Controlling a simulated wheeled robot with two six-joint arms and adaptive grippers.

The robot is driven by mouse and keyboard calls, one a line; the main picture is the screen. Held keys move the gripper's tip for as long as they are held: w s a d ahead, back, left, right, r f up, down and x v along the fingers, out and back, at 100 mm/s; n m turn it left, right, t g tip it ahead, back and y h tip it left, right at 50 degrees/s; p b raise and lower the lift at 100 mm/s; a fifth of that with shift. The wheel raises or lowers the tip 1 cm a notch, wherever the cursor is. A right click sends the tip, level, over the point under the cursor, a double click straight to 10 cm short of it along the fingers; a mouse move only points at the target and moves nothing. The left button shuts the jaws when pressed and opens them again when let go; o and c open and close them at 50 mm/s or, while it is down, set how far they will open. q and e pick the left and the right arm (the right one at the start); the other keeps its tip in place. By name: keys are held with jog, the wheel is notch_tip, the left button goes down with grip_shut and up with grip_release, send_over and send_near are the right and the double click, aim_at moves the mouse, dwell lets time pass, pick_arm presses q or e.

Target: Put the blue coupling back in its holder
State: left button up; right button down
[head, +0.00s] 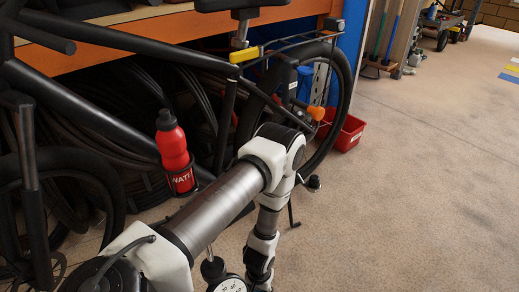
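I cannot make out the blue coupling or its holder in the head view. My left arm comes in from the lower left, bends at an elbow in the middle, and runs down out of the bottom edge. Its gripper is below the picture, so I cannot see what it holds. My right gripper is not in view either.
A black bicycle (120,42) stands at the left, with a red bottle (173,147) in its cage. A red bin (346,133) sits behind its rear wheel. A round dial gauge (232,286) shows at the bottom edge. The floor (430,190) at right is clear.

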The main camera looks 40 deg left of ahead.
pick_arm(q)
jog(key=shift+f+b, duration=1.1)
jog(key=shift+f, duration=0.4)
dwell(0.3)
jog(key=o, duration=1.2)
jog(key=shift+o, duration=0.2)
jog(key=shift+r, duration=0.1)
notch_tip(320, 180, up, 10)
jog(key=p, duration=0.8)
jog(key=w+d+r+m+p, duration=0.1)
jog(key=w+d+r+p, duration=0.1)
jog(key=w+r, duration=0.3)
jog(key=w+d+r+p, duration=0.2)
jog(key=w+r+p, duration=0.3)
jog(key=r, duration=0.8)
jog(key=shift+w+d+m, duration=0.25)
jog(key=shift+w+m, duration=0.15)
jog(key=shift+w, duration=0.15)
